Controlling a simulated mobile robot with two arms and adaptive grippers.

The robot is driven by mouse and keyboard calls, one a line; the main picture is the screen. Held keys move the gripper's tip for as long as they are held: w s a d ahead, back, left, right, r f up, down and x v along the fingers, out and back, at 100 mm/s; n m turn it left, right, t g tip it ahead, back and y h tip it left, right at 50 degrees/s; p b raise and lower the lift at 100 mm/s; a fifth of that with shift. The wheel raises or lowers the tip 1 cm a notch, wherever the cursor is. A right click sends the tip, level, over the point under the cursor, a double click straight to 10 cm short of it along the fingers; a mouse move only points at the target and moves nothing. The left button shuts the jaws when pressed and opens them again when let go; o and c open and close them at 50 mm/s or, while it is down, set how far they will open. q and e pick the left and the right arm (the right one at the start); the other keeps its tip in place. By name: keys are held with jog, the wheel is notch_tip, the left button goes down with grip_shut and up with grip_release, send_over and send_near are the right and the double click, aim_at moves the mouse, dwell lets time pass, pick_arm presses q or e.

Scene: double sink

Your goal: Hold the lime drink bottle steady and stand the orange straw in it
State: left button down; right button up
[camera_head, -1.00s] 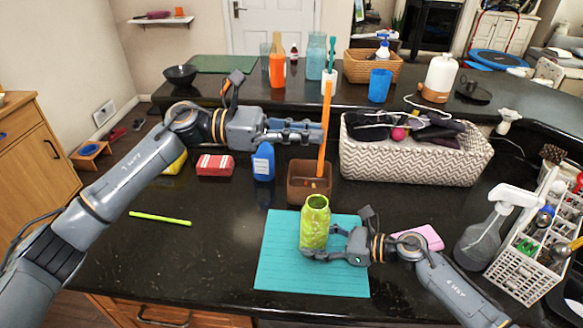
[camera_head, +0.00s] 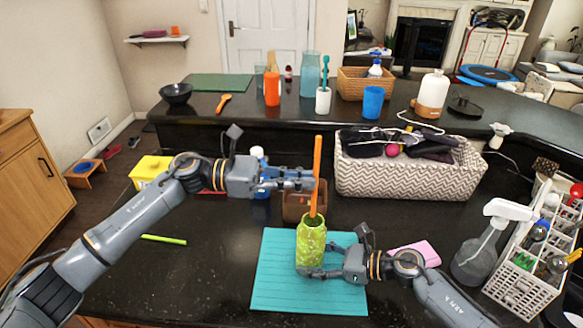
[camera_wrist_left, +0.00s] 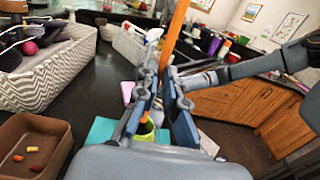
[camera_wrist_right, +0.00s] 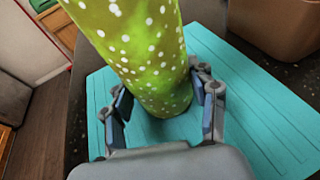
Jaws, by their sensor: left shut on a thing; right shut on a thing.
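The lime drink bottle (camera_head: 311,245), green with pale dots, stands upright on the teal mat (camera_head: 272,290). My right gripper (camera_head: 318,262) is shut around its lower part; the right wrist view shows the bottle (camera_wrist_right: 145,50) between the fingers (camera_wrist_right: 160,105). My left gripper (camera_head: 314,181) is shut on the orange straw (camera_head: 317,158) above the bottle. The straw is nearly upright, with its lower end at the bottle's mouth; I cannot tell how far inside it is. In the left wrist view the straw (camera_wrist_left: 175,35) rises from between the fingers (camera_wrist_left: 165,80), which partly hide the bottle.
A brown box (camera_head: 292,207) stands just behind the bottle. A zigzag-patterned basket (camera_head: 400,180) is behind to the right. A green straw (camera_head: 164,240) lies on the left counter. A pink thing (camera_head: 420,250), a spray bottle (camera_head: 482,250) and a white caddy (camera_head: 520,270) are at right.

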jog(key=shift+f, duration=0.1)
pick_arm(q)
notch_tip(320, 180, down, 10)
jog(key=shift+f, duration=0.25)
pick_arm(e)
jog(key=shift+s, duration=0.1)
dwell(0.6)
pick_arm(q)
jog(key=shift+s+f, duration=0.1)
jog(key=shift+f, duration=0.1)
pick_arm(e)
jog(key=shift+a, duration=0.1)
pick_arm(q)
jog(key=c, duration=1.4)
grip_release()
jog(key=shift+f, duration=0.15)
jog(key=shift+a, duration=0.1)
pick_arm(e)
jog(key=shift+f, duration=0.15)
jog(key=shift+c, duration=0.4)
pick_arm(q)
send_near(303, 222)
jog(key=a, duration=0.3)
jog(key=shift+w+a+r, duration=0.2)
jog(key=shift+w+r, duration=0.05)
jog(key=shift+r, duration=0.25)
